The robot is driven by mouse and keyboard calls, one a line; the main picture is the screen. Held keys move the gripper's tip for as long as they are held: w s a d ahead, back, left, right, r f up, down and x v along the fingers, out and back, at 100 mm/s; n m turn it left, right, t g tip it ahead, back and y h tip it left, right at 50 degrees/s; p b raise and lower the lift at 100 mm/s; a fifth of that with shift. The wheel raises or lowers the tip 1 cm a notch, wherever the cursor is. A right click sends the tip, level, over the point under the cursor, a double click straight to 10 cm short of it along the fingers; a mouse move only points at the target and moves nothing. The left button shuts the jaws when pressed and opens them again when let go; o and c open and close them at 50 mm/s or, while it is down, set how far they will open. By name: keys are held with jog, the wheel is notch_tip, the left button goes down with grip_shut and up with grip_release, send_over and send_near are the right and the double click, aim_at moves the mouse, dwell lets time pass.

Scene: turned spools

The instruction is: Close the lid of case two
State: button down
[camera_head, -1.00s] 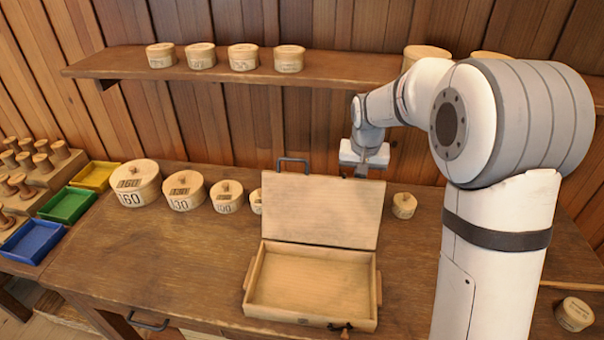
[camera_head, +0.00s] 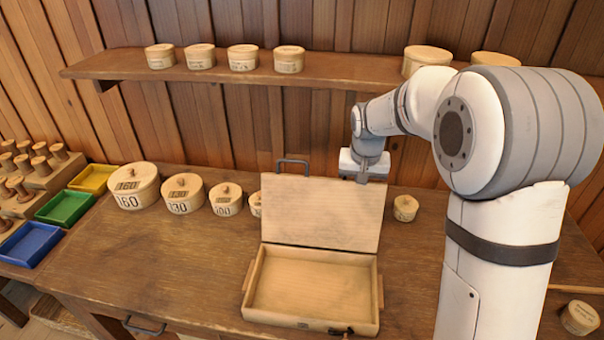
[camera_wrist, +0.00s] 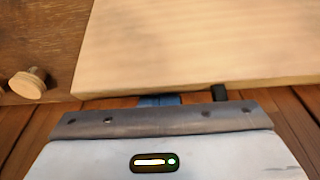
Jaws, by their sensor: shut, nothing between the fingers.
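An open wooden case (camera_head: 312,285) stands on the workbench, its inside empty. Its lid (camera_head: 322,212) stands raised at the back, leaning slightly away, with a metal handle (camera_head: 293,164) on its top edge. I cannot read a label naming it case two. My gripper (camera_head: 362,181) is at the lid's top edge, right of the handle; the lid partly hides the fingers. In the wrist view the lid's pale board (camera_wrist: 200,45) fills the upper part, close to the gripper. The fingers are mostly hidden there, and I cannot tell whether they touch the lid.
Round lidded boxes (camera_head: 135,186) stand left of the case on the workbench (camera_head: 150,265). A small round box (camera_head: 405,208) is right of the lid. More boxes sit on the shelf (camera_head: 225,75) above. Yellow, green and blue trays (camera_head: 65,207) lie far left.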

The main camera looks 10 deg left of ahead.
jog(key=shift+s+d+f+b, duration=0.15)
jog(key=shift+s+b, duration=0.35)
jog(key=shift+s, duration=1)
jog(key=shift+s+f+b, duration=0.15)
jog(key=shift+s+b, duration=0.3)
jog(key=shift+s, duration=1.05)
jog(key=s+b, duration=0.1)
jog(key=s, duration=0.3)
jog(key=shift+s, duration=0.25)
jog(key=shift+r, duration=0.1)
jog(key=p, duration=0.6)
send_near(359, 211)
jog(key=shift+s+r, duration=0.95)
jog(key=shift+s, duration=0.4)
